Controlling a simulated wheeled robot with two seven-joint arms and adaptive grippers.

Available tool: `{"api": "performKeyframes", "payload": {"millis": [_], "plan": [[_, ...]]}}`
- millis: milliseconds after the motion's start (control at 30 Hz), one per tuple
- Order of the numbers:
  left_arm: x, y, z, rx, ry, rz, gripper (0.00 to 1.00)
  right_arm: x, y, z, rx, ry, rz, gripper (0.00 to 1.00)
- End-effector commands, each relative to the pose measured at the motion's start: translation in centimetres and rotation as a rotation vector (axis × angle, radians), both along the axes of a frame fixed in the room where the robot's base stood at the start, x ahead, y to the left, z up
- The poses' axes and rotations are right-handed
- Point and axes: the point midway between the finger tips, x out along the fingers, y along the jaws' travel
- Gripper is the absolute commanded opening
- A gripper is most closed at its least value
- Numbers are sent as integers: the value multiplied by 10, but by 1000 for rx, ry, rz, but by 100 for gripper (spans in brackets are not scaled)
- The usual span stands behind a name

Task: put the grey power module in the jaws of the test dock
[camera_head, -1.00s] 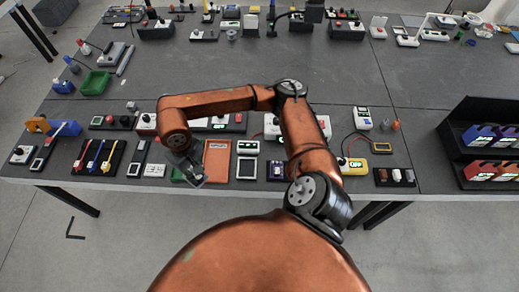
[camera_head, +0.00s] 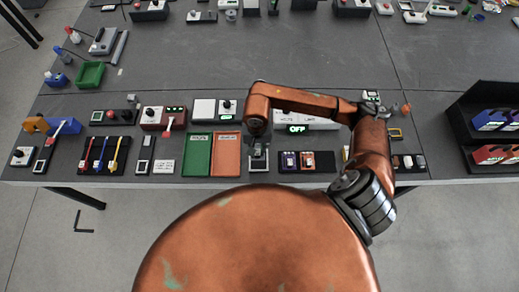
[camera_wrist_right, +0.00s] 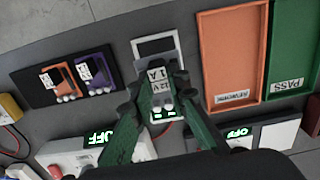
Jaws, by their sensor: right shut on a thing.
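My right gripper (camera_head: 259,158) is over a white-framed pad (camera_wrist_right: 155,46) near the table's front edge. In the right wrist view my right gripper (camera_wrist_right: 160,105) is shut on the grey power module (camera_wrist_right: 160,84), which has a white label reading 12V 1A. The module covers part of the pad in that view. I cannot tell whether it touches the pad. An orange clamp-like piece (camera_head: 37,125) with a blue body stands at the far left. I cannot tell for certain which device is the test dock. My left gripper is out of view.
A green PASS tray (camera_head: 197,155) and an orange REWORK tray (camera_head: 227,155) lie left of the gripper. A black holder (camera_head: 322,161) with purple and orange modules is at its right. A black rack (camera_head: 478,125) stands far right. Boxes with lit displays line the area behind.

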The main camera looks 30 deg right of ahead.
Motion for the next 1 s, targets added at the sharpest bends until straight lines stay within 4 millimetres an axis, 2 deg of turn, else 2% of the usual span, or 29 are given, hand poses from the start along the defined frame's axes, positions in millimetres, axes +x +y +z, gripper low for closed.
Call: {"api": "performKeyframes", "payload": {"millis": [133,333,467,700,1000], "plan": [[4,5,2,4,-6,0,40,-4,-2,-6,-1,0,-42,0],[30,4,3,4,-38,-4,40,-4,-2,-7,-1,0,-41,0],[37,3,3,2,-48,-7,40,-3,-2,-7,-2,-1,-39,0],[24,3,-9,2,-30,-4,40,-4,-2,-9,-1,-3,-36,0],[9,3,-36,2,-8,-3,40,-4,-2,-38,-1,-1,-38,0]]}}
